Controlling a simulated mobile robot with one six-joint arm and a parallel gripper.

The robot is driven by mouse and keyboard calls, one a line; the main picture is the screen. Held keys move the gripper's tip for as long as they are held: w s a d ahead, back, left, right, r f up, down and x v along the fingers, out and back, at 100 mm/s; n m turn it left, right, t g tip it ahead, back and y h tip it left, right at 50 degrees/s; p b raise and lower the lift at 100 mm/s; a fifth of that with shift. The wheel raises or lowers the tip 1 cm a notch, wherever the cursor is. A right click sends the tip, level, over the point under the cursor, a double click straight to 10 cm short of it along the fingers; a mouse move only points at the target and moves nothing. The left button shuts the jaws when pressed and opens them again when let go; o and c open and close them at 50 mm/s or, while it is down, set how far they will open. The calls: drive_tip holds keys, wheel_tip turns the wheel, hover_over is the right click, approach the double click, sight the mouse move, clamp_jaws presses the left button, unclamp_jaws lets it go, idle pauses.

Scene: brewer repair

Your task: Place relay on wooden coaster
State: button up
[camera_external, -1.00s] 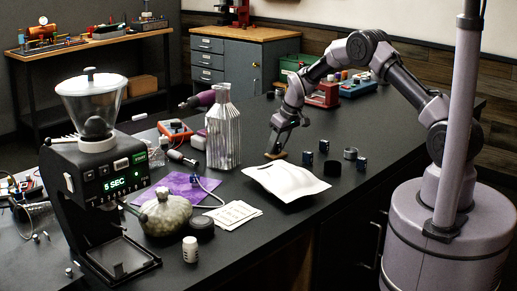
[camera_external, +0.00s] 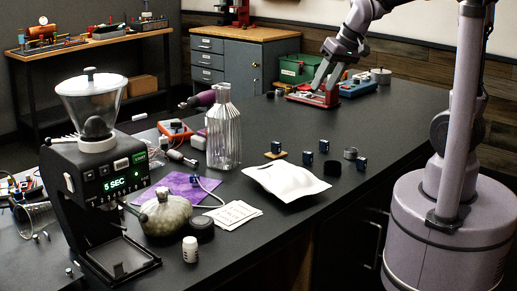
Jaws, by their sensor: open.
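A small dark blue relay (camera_external: 276,147) stands on the wooden coaster (camera_external: 269,155), a small tan piece on the dark worktop behind the white cloth-like sheet. Similar small blue blocks stand to its right: one close by (camera_external: 307,158), one behind it (camera_external: 323,146) and one farther right (camera_external: 361,163). My gripper (camera_external: 318,87) is well away from the coaster, toward the back right, low over or in front of a red device. It is open and nothing shows in it; its fingers are small and hard to make out.
The red device (camera_external: 327,97) and a blue one (camera_external: 357,87) stand at the back right. A white sheet (camera_external: 287,182), a clear bottle (camera_external: 222,130) and a black coffee machine (camera_external: 95,190) stand left and front. Dark round parts (camera_external: 333,168) lie near the blocks. The worktop behind the coaster is clear.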

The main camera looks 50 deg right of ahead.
drive_tip(key=s+a+m, duration=0.1)
drive_tip(key=s+a, duration=0.1)
drive_tip(key=s, duration=0.6)
drive_tip(key=s+a+f+y, duration=0.1)
drive_tip(key=s+a, duration=0.1)
drive_tip(key=s, duration=0.7)
drive_tip(key=shift+f+m, duration=0.25)
drive_tip(key=shift+m, duration=0.15)
